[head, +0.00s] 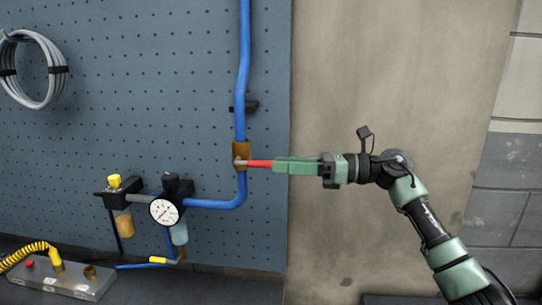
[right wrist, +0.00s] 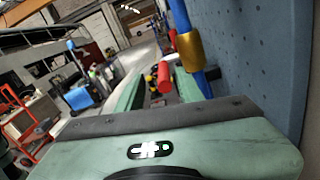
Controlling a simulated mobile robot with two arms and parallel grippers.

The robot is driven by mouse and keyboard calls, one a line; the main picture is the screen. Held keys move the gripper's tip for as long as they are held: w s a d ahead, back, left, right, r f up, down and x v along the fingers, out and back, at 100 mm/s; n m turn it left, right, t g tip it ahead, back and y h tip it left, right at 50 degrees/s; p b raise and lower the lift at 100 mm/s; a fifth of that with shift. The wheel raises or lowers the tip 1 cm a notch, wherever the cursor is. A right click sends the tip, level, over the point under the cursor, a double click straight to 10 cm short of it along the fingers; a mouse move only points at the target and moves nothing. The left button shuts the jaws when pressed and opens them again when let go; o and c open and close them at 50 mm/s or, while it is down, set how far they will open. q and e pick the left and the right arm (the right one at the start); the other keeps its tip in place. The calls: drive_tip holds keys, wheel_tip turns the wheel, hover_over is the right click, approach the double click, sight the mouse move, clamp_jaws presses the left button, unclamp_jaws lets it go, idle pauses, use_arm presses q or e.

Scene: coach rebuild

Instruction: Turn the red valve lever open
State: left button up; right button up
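The red valve lever (head: 259,163) sticks out to the right from a brass valve body (head: 241,154) on the vertical blue pipe. It lies about horizontal, across the pipe. My right gripper (head: 276,166) comes in from the right, with its green fingertips at the lever's outer end. In the right wrist view the lever's red end (right wrist: 164,77) shows between the two fingers, with a gap visible on its left side. The fingers stand apart, so the gripper is open around the lever end. The brass valve body (right wrist: 190,50) also shows there. My left gripper is not in view.
A blue pegboard (head: 130,100) backs the pipe (head: 243,60). A white gauge (head: 164,211) with filter bowls sits lower left. A grey coiled cable (head: 35,70) hangs upper left. A metal block with a yellow coiled hose (head: 30,252) lies lower left. Bare wall is behind my right arm.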

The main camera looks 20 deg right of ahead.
sight(251, 164)
drive_tip(key=p+x, duration=0.1)
drive_tip(key=x, duration=0.1)
drive_tip(key=shift+w+a, duration=0.3)
drive_tip(key=shift+w+a+f, duration=0.1)
drive_tip(key=shift+w+a, duration=0.15)
drive_tip(key=shift+w+a+f, duration=0.1)
clamp_jaws()
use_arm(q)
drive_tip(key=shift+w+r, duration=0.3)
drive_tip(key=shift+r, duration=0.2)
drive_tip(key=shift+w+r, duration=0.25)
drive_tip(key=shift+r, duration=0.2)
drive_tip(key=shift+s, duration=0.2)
